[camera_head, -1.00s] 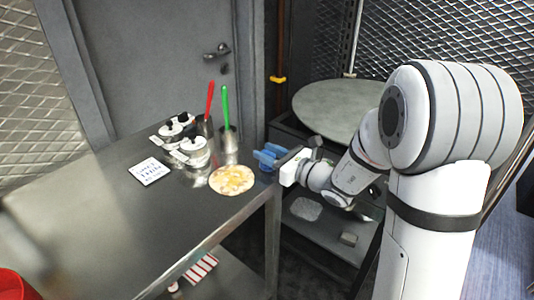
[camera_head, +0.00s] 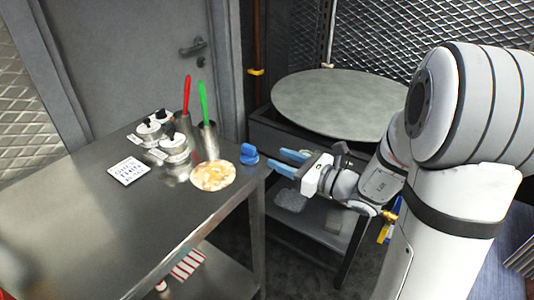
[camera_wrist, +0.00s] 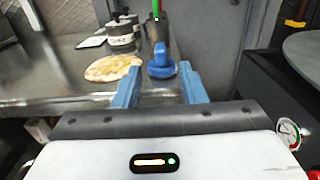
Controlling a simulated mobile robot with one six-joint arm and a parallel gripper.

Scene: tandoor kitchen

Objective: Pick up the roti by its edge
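The roti (camera_head: 213,175) is a round, pale flatbread with browned patches, lying flat on the steel table (camera_head: 120,225) near its right edge. It also shows in the wrist view (camera_wrist: 113,68), left of my fingers. My gripper (camera_head: 280,161) has blue fingers and is off the table's right edge, to the right of the roti and apart from it. In the wrist view my gripper (camera_wrist: 160,85) shows its two fingers spread, with nothing held between them. A small blue object with a knob (camera_wrist: 162,62) stands on the table beyond the fingertips.
Metal cups (camera_head: 207,141) hold red- and green-handled tools behind the roti. Lidded pots (camera_head: 174,147) and a white lettered card (camera_head: 127,171) stand to the left. A round grey top (camera_head: 340,103) is at the back right. The table's front left is clear.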

